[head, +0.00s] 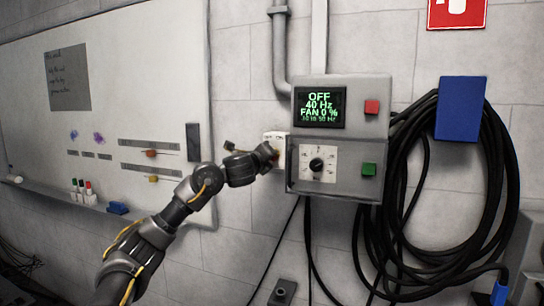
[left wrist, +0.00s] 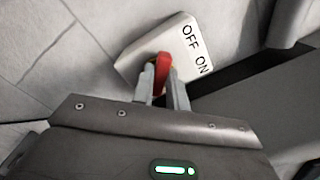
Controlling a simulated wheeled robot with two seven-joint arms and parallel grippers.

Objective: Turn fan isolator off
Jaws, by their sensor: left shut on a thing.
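The fan isolator is a small white box (head: 275,137) on the wall, just left of the grey control box. In the left wrist view the isolator (left wrist: 140,52) shows the words OFF and ON and a red handle (left wrist: 162,68). My left gripper (head: 270,150) reaches the isolator from the left and covers part of it. In the left wrist view its fingers (left wrist: 165,85) are shut on the red handle. I cannot tell exactly which word the handle points to. My right gripper is not in view.
The grey control box (head: 338,88) has a display reading OFF, 40 Hz, FAN 0 %, a dial (head: 317,164), a red button (head: 372,106) and a green button (head: 369,169). Coiled black cable (head: 510,190) hangs at right. A whiteboard (head: 165,60) is at left.

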